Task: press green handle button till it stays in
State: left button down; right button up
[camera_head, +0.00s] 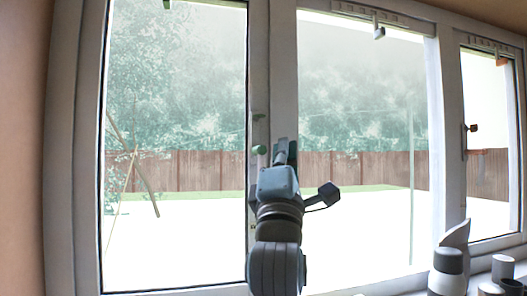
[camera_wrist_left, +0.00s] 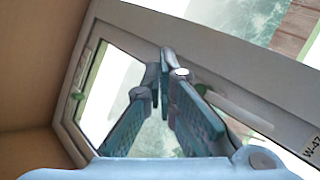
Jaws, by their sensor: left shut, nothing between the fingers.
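The window handle (camera_head: 259,128) is pale and sits on the upright frame between the left and middle panes. Its green button (camera_head: 260,149) shows as a small rounded knob at the lower part of the handle. My left gripper (camera_head: 286,148) is shut and empty, just right of the green button in the head view. Whether it touches the handle cannot be told. In the left wrist view the fingertips (camera_wrist_left: 165,62) are together in front of the pale window frame, and the fingers hide part of it. My right gripper is not in view.
The white window frame (camera_head: 284,60) surrounds several panes. A dark-banded bottle (camera_head: 447,272) and several small grey containers stand at the lower right on the sill. Another handle (camera_head: 470,128) is on the right window. A small green piece (camera_wrist_left: 77,96) is on the frame in the wrist view.

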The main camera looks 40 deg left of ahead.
aim_at(263, 150)
pick_arm(q)
jog(key=w+a, duration=0.5)
jog(key=a, duration=0.1)
jog(key=shift+a, duration=0.3)
jog(key=shift+a, duration=0.15)
dwell(1.1)
jog(key=shift+w+a, duration=0.15)
jog(key=shift+a, duration=0.1)
jog(key=shift+w+a+b, duration=0.25)
jog(key=shift+a+b, duration=0.1)
jog(key=shift+b, duration=0.05)
dwell(0.9)
jog(key=shift+d, duration=0.1)
jog(key=shift+s+d+b, duration=0.45)
jog(key=shift+s+d, duration=0.05)
jog(key=shift+d, duration=0.15)
